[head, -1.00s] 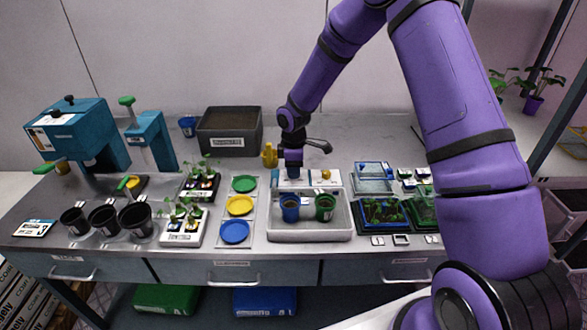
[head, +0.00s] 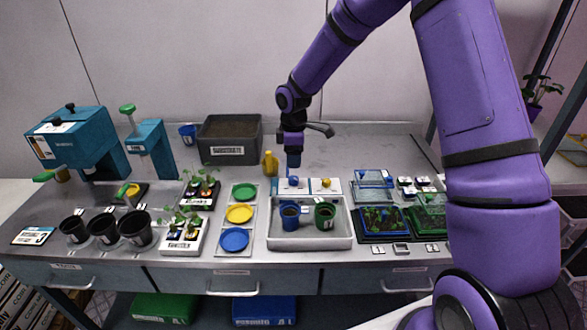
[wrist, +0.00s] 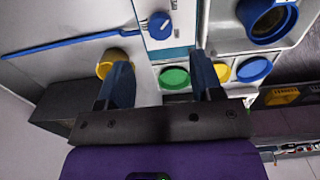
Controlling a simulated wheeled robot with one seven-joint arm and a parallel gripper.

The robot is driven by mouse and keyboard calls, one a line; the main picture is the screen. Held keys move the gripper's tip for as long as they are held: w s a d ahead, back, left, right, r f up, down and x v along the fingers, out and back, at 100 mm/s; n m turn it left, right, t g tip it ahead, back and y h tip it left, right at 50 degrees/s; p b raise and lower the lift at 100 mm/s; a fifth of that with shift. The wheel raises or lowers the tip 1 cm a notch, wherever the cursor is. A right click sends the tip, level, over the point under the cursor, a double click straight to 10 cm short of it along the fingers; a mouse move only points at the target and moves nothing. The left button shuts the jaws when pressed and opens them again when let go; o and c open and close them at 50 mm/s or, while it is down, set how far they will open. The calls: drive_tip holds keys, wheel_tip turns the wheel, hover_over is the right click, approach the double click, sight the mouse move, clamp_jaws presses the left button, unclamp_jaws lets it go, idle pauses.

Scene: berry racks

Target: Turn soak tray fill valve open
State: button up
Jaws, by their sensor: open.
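The grey soak tray (head: 343,238) stands at the middle front of the bench with a blue pot (head: 289,216) and a green pot (head: 325,216) in it. A white panel at its back edge carries a blue knob (head: 293,181) and a yellow knob (head: 326,183). I cannot read which knob is the fill valve. My gripper (head: 294,161) is open and empty, pointing down just above the blue knob, apart from it. In the wrist view the blue knob (wrist: 160,26) shows beyond my spread fingers (wrist: 163,78), with a pale mark on its face. The yellow knob is not clear there.
A yellow bottle (head: 270,164) stands left behind the panel, near my gripper. A dark soil bin (head: 230,138) is farther back. Green, yellow and blue discs (head: 239,213) lie to the left. Lidded seedling trays (head: 382,220) stand to the right. The bench behind the panel is mostly clear.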

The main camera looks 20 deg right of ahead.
drive_tip(key=shift+r, duration=1.45)
drive_tip(key=s+d+r+m+t+h, duration=0.15)
drive_tip(key=s+r+m, duration=0.25)
drive_tip(key=s+r, duration=0.5)
drive_tip(key=s+d+r+m+t, duration=0.1)
drive_tip(key=s+d+r+m, duration=0.2)
drive_tip(key=s+r, duration=0.65)
drive_tip(key=s+d+r+m+t, duration=0.1)
drive_tip(key=s+r+m, duration=0.2)
drive_tip(key=s, duration=0.6)
drive_tip(key=s+d+r+m+t+y, duration=0.1)
drive_tip(key=s+r+m, duration=0.3)
drive_tip(key=s, duration=0.6)
drive_tip(key=shift+d+m+t, duration=0.15)
drive_tip(key=shift+m+t, duration=0.15)
drive_tip(key=shift+t, duration=0.05)
